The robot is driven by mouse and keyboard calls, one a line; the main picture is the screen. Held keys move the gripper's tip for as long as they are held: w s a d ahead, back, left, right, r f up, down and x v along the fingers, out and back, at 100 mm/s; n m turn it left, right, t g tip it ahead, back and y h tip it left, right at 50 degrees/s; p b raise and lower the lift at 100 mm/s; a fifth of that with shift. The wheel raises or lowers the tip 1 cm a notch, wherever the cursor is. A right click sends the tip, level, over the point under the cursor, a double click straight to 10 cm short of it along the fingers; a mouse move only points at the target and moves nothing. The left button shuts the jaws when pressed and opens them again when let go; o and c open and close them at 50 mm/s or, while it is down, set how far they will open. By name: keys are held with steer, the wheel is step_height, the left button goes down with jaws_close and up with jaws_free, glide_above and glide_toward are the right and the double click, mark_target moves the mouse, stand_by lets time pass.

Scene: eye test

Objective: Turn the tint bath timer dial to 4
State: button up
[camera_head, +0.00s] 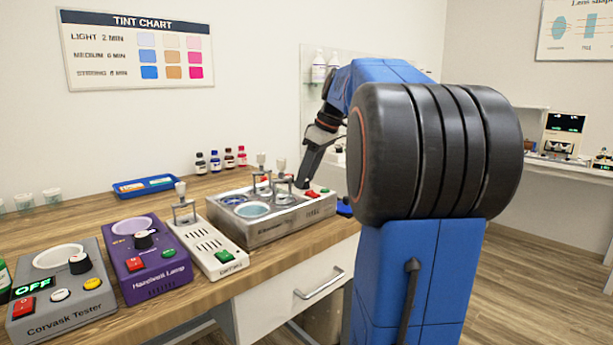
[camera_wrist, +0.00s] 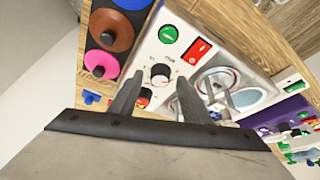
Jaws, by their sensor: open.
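The tint bath (camera_head: 270,234) is a grey metal box with round wells on the wooden bench; it also fills the middle of the wrist view (camera_wrist: 207,50). Its timer dial (camera_wrist: 160,74) is a small black knob with a pale top and small marks around it, too small to read; where it points I cannot tell. A green button (camera_wrist: 169,34) and a red switch (camera_wrist: 198,48) are beside it. My gripper (camera_wrist: 160,80) is open, its fingertips either side of the dial in the picture; contact is unclear. In the head view my gripper (camera_head: 303,182) is over the box's right end, the dial hidden.
A second knob (camera_wrist: 143,97) with red shows partly between my fingers. A white device (camera_head: 210,245), purple lamp unit (camera_head: 125,245) and grey tester (camera_head: 90,302) stand left.

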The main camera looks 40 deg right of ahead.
steer(key=shift+f, duration=0.15)
steer(key=c, duration=1)
steer(key=shift+c, duration=0.2)
steer(key=shift+m, duration=0.4)
steer(key=m+h, duration=0.1)
steer(key=m, duration=0.2)
steer(key=shift+a+m+h, duration=0.2)
steer(key=shift+m+h, duration=0.2)
steer(key=m+h, duration=0.1)
steer(key=m, duration=0.1)
steer(key=m+h, duration=0.1)
steer(key=m, duration=0.2)
steer(key=shift+w+a, duration=0.1)
steer(key=shift+a, duration=0.1)
steer(key=m+h, duration=0.1)
steer(key=m, duration=0.2)
steer(key=m+g, duration=0.1)
steer(key=m, duration=0.1)
steer(key=shift+w+a+m+h, duration=0.1)
steer(key=shift+m+h, duration=0.3)
steer(key=m+g, duration=0.1)
steer(key=m, duration=0.1)
steer(key=m+g, duration=0.1)
steer(key=m, duration=0.1)
steer(key=shift+w+m+h, duration=0.1)
steer(key=shift+m+h, duration=0.2)
steer(key=shift+m, duration=0.1)
